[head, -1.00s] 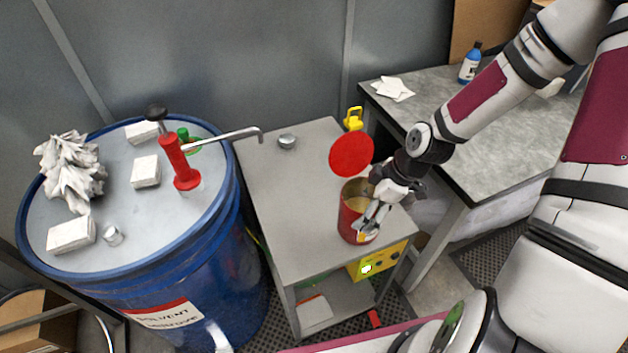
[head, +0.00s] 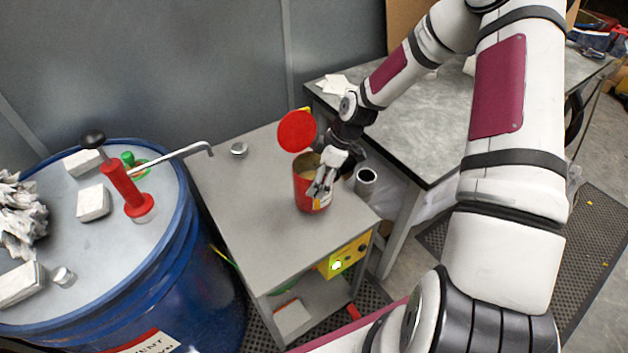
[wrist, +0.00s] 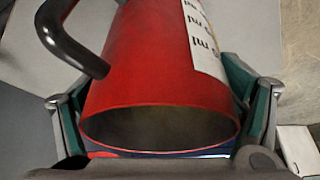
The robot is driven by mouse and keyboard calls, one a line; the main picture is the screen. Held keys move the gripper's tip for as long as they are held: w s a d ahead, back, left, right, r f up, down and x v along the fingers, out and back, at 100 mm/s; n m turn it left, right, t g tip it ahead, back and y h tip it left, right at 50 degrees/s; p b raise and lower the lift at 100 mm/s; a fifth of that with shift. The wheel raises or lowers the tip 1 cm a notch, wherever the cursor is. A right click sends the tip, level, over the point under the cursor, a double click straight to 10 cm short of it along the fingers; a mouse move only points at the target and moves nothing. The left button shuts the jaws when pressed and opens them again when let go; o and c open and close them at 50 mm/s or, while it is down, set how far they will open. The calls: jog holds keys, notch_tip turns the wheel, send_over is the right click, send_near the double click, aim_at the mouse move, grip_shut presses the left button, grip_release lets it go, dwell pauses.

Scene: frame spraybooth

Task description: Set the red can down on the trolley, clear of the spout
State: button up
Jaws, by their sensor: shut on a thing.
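The red can (head: 305,188) is upright over the right part of the grey trolley top (head: 250,215). My gripper (head: 322,185) is shut on the can from the right. In the wrist view, the can (wrist: 150,85) lies between the two fingers, with its dark handle at left and a white label at right. I cannot tell whether its base touches the trolley. The metal spout (head: 185,153) reaches from the red hand pump (head: 122,185) over the trolley's left back edge, well apart from the can.
A blue drum (head: 170,290) stands left, with white blocks and rags on top. A small metal tin (head: 238,149) sits near the spout tip. A grey open cylinder (head: 366,183) shows by the trolley's right edge. A grey table (head: 420,125) is at right. The trolley's front left is clear.

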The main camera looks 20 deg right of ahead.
jog(key=shift+w+f, duration=0.15)
jog(key=shift+w, duration=0.75)
jog(key=shift+d+f+p, duration=0.1)
jog(key=shift+f+p, duration=0.2)
jog(key=shift+f, duration=1.3)
jog(key=shift+f, duration=0.1)
jog(key=o, duration=1.8)
jog(key=shift+s+f, duration=0.1)
